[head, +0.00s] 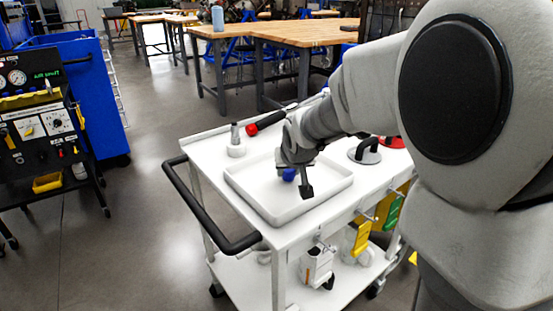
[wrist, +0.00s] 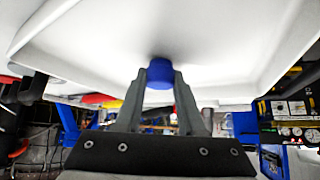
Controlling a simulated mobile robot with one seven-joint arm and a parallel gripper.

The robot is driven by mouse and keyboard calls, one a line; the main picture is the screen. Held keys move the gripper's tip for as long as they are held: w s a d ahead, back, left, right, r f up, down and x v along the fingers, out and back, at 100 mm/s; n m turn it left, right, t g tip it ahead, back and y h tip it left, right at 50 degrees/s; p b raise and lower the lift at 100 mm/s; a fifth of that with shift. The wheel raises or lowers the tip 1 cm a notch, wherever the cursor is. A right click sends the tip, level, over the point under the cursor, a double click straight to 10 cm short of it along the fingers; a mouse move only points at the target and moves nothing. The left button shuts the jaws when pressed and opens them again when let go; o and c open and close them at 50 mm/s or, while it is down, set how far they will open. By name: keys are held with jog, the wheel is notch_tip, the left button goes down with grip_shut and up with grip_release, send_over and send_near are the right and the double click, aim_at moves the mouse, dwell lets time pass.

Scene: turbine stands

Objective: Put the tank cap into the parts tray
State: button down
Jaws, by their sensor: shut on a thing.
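The tank cap is a small blue round piece (head: 289,174). It also shows between the fingertips in the wrist view (wrist: 160,74). My gripper (head: 297,182) is shut on it, over the inside of the white parts tray (head: 233,184). The tray also fills the upper part of the wrist view (wrist: 90,35). The cap is within the tray's outline, close to its floor; I cannot tell whether it touches. My gripper partly hides the cap in the head view.
The tray sits on a white cart (head: 195,152) with a black handle (head: 205,212) at its left. A small metal-topped piece (head: 236,142), a red-and-black tool (head: 262,124) and a dark-handled object (head: 366,151) stand around the tray. The tray floor left of my gripper looks clear.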

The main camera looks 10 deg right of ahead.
aim_at(289, 171)
jog(key=shift+f, duration=0.35)
jog(key=shift+c, duration=1.4)
grip_release()
jog(key=shift+r, duration=0.1)
jog(key=shift+p+v, duration=0.9)
jog(key=shift+v, duration=2)
jog(key=shift+s+r, duration=0.4)
jog(key=shift+r, duration=0.05)
jog(key=shift+s, duration=0.1)
